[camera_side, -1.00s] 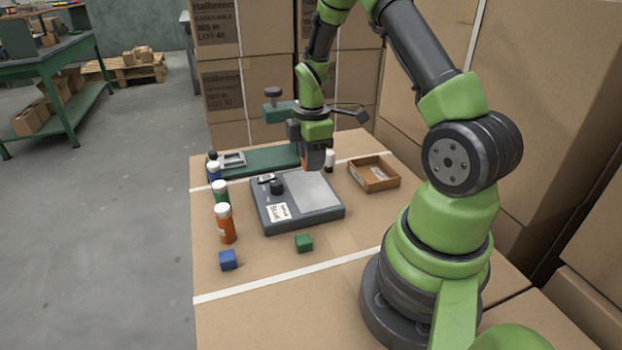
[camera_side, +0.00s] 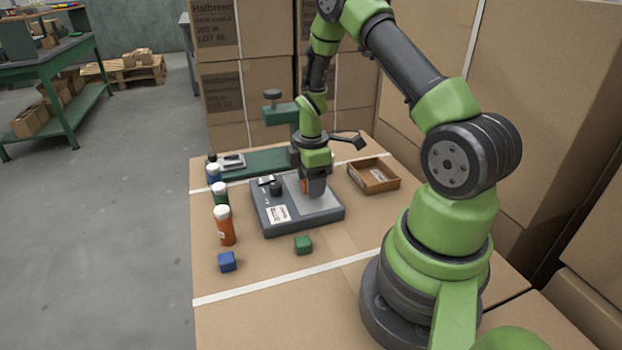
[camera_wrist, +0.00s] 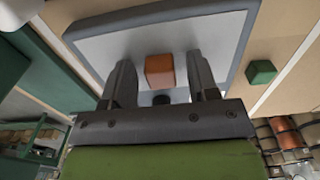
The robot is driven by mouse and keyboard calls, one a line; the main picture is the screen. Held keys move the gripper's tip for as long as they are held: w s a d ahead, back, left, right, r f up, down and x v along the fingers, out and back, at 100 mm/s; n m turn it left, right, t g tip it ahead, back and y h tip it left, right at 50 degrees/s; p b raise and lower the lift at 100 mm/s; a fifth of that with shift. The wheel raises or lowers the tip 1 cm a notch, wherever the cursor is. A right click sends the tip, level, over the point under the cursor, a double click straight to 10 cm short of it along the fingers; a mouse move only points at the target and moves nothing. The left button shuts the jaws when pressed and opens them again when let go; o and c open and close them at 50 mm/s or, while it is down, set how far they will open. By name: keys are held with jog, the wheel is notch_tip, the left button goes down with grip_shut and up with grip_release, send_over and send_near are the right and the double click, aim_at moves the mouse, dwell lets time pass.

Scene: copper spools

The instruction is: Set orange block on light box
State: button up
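The light box (camera_side: 310,216) is a grey unit with a pale top panel, a dark knob and a white label, in the middle of the cardboard work surface. My gripper (camera_side: 313,193) points down at its panel. In the wrist view the orange block (camera_wrist: 160,70) sits on the pale panel of the light box (camera_wrist: 105,45), between the fingertips of my gripper (camera_wrist: 160,75). A gap shows on each side of the block, so the fingers are open around it. In the side view the fingers hide most of the block.
A green block (camera_side: 303,245) and a blue block (camera_side: 227,261) lie in front of the light box. Several capped bottles, one orange (camera_side: 224,228), stand along its left. An open brown tray (camera_side: 373,176) is at the right. A green stand (camera_side: 262,163) is behind.

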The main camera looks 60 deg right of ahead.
notch_tip(320, 180, up, 12)
jog(key=s+a+r+m+t, duration=0.25)
jog(key=a+r+m, duration=0.25)
jog(key=a+r, duration=0.55)
jog(key=s+a+r+m+t+y, duration=0.2)
jog(key=s+a+r+m+t, duration=0.2)
jog(key=s+a+m, duration=0.4)
jog(key=shift+s+a+r+t, duration=0.35)
jog(key=shift+s+a+r, duration=0.3)
jog(key=shift+s, duration=0.05)
